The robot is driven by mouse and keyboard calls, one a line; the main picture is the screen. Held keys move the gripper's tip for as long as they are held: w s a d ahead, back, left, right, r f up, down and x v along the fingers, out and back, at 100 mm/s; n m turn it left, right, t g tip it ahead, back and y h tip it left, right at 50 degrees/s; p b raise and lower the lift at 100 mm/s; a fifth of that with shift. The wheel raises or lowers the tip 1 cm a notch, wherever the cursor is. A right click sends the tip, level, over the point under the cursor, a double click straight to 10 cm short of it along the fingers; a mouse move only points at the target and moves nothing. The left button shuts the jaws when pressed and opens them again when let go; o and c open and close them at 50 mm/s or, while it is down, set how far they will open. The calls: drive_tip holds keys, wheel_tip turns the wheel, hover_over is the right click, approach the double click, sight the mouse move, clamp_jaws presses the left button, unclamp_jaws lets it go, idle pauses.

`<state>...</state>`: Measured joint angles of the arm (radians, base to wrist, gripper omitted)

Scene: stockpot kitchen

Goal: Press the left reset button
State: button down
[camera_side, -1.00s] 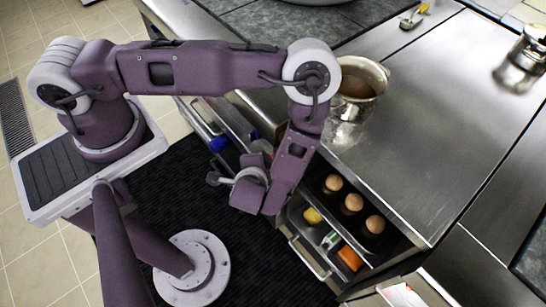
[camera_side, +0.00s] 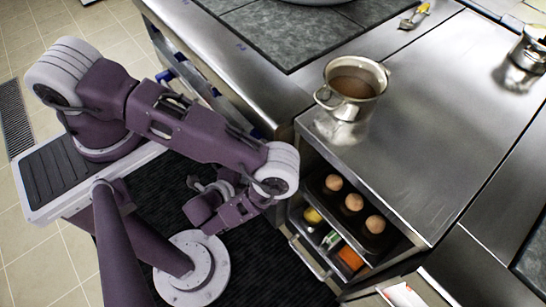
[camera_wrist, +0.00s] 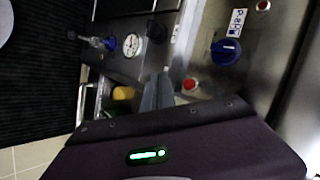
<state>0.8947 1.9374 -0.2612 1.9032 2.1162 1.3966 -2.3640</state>
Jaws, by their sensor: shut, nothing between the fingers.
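Two red buttons show on the steel front panel in the wrist view: one red button (camera_wrist: 190,84) just right of my fingertips, and another red button (camera_wrist: 263,5) at the top edge. I cannot tell for sure which is the left reset button. My gripper (camera_wrist: 160,76) is shut and empty, its tips beside the nearer button; a gap or contact cannot be judged. In the side view my gripper (camera_side: 194,184) is low in front of the counter, and the buttons are not visible there.
A blue knob (camera_wrist: 226,51) with a label sits between the buttons. A round gauge (camera_wrist: 132,45) and a blue-handled valve (camera_wrist: 108,43) are to the left. A pot (camera_side: 352,88) stands on the counter. Open shelves hold eggs (camera_side: 353,202) and small items below. Dark mat covers the floor.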

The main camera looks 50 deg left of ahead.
drive_tip(key=w, duration=0.6)
drive_tip(key=shift+w, duration=0.2)
idle(1.8)
drive_tip(key=shift+w, duration=0.3)
drive_tip(key=shift+w, duration=0.45)
idle(0.5)
drive_tip(key=shift+s, duration=0.85)
drive_tip(key=shift+s, duration=0.1)
drive_tip(key=shift+s, duration=2.45)
